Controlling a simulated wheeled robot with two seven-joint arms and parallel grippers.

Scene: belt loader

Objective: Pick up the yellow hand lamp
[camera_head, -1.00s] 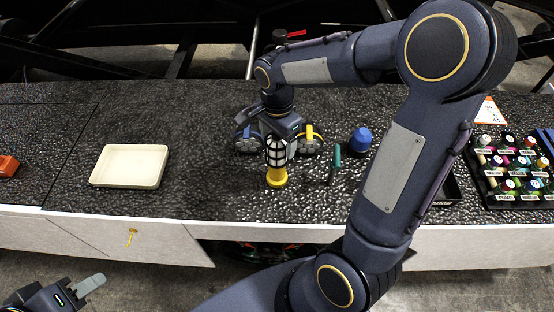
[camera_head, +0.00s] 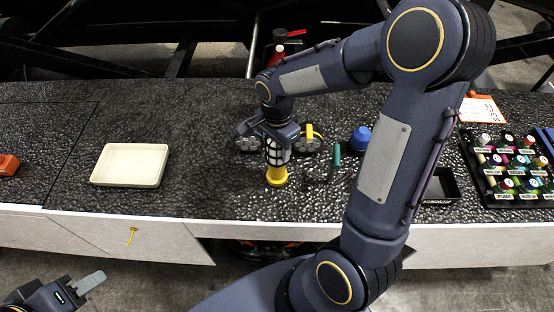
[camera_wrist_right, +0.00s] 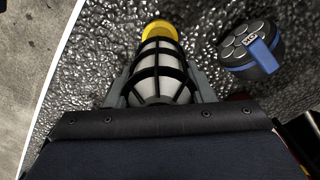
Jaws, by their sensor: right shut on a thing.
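The yellow hand lamp (camera_head: 277,176) stands upright on the dark speckled worktop, with a yellow base and a white body inside a black cage. In the right wrist view the lamp (camera_wrist_right: 160,70) lies between the two grey fingers, its yellow end at the top. My right gripper (camera_head: 277,148) is shut on the caged part of the lamp. My left gripper (camera_head: 90,284) is at the lower left, away from the worktop, and only partly in view; one grey finger shows, so its opening is unclear.
A round grey-black thing with a blue strap (camera_wrist_right: 252,50) sits beside the lamp; another has a yellow strap (camera_head: 309,138). A blue object (camera_head: 360,139) and a green-handled tool (camera_head: 336,160) lie to the right. A cream tray (camera_head: 130,165) stands left, with clear worktop between. A bottle rack (camera_head: 510,170) is far right.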

